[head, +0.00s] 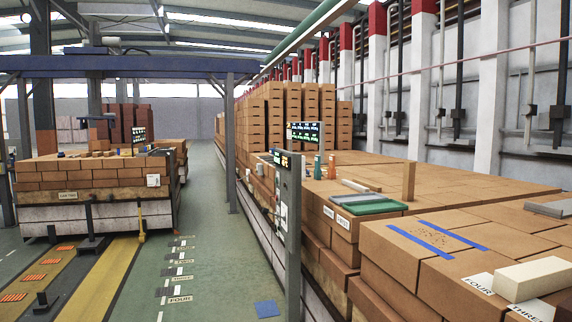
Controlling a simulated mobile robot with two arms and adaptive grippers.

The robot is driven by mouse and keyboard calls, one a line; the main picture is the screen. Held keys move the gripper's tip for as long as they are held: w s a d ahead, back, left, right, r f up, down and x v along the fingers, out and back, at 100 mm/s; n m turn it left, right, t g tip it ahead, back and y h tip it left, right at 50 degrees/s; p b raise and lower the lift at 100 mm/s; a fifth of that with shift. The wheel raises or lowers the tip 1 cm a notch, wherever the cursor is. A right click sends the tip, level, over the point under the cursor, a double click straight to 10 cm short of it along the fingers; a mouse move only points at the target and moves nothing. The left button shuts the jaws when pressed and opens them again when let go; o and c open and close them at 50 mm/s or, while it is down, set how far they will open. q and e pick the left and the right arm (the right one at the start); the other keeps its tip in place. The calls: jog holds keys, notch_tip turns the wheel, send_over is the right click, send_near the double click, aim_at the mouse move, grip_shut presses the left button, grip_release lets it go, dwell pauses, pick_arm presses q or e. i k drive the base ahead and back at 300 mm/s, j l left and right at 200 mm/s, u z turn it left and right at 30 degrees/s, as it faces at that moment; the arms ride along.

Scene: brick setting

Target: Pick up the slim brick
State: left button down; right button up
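A slim orange-brown brick (408,181) stands upright on the brick stack at the right, just behind a green tray (371,205). A cream block (533,277) lies on the nearer stack at the lower right, beside white labels reading FOUR and THREE. A thin pale piece (355,186) lies flat near the green tray. I cannot tell for certain which of these the task calls slim. Neither of my grippers shows in the head view.
A near brick stack (395,262) carries blue tape strips (437,238). A grey post with a display (291,240) stands before the right-hand stacks. A grey slab (550,208) lies at the right edge. The green floor aisle (222,260) is mostly clear. Another brick stack (90,180) stands left.

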aim_at(517, 284)
jog(key=z, duration=1.6)
